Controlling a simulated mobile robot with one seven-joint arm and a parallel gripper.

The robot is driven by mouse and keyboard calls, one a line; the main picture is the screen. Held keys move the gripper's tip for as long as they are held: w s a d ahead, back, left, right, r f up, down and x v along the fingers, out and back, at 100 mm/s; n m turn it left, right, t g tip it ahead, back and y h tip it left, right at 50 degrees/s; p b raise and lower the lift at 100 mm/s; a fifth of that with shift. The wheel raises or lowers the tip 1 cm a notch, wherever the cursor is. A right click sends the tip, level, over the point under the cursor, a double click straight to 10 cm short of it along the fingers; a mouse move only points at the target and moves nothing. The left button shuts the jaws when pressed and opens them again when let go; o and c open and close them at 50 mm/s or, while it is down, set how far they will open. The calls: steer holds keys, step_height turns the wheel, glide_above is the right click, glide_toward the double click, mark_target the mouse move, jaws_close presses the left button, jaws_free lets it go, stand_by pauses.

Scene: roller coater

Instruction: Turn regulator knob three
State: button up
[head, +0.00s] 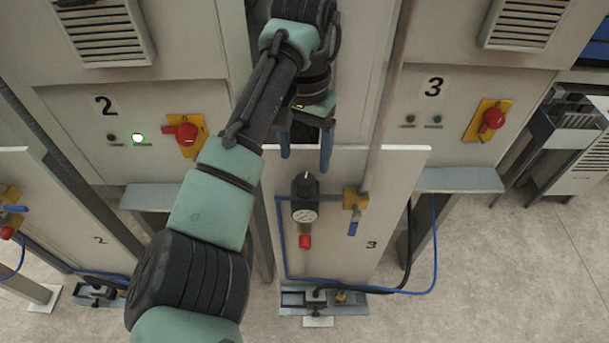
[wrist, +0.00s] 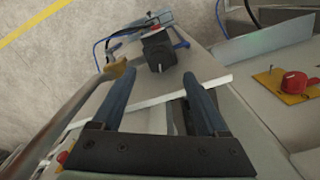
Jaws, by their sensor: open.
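The regulator with its black knob (head: 304,183) on top stands on the light panel marked 3 (head: 345,265). A round pressure gauge (head: 305,213) and a red fitting (head: 305,241) sit below the knob. My gripper (head: 306,160) is open and empty, its two blue fingers pointing down just above the knob in the head view. In the wrist view, the knob (wrist: 158,50) shows beyond and between the fingertips of my gripper (wrist: 162,77), apart from them. The exact gap is hard to tell.
A brass-coloured valve with a blue handle (head: 353,200) is right of the regulator. A vertical pipe (head: 385,110) rises beside it. Blue hose (head: 433,245) runs around the panel. Red switches on yellow plates are on cabinet 2 (head: 187,134) and cabinet 3 (head: 493,119).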

mark_target(305, 179)
steer(key=f, duration=0.5)
steer(key=shift+s+f, duration=0.25)
steer(key=shift+w+f+p, duration=0.2)
steer(key=shift+f+p, duration=0.1)
steer(key=shift+f, duration=0.4)
steer(key=shift+s, duration=0.1)
jaws_close()
